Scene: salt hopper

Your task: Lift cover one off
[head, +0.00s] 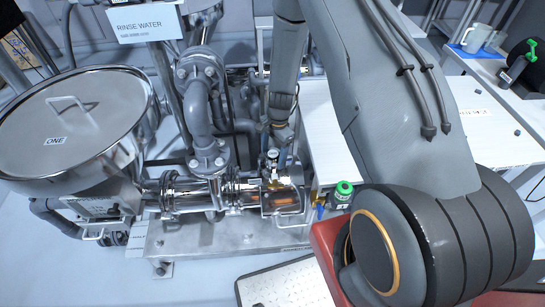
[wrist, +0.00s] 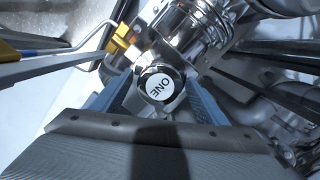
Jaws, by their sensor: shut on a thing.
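A large round steel lid (head: 75,115) with a loop handle and a ONE label sits on the hopper at the left of the head view. My gripper (head: 279,140) is well to the right of it, low over the steel pipework, its fingertips largely hidden there. In the wrist view, my gripper (wrist: 158,80) has its two blue-grey fingers on either side of a small round piece marked ONE (wrist: 160,86). The fingers are shut on this piece, beside shiny steel pipework. Its underside is hidden.
A steel pipe assembly (head: 188,193) runs right from the hopper. A RINSE WATER sign (head: 145,22) hangs above. A green-capped container (head: 343,192) stands close right of the pipes. A yellow part (wrist: 122,38) on a bent rod lies near my left finger in the wrist view.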

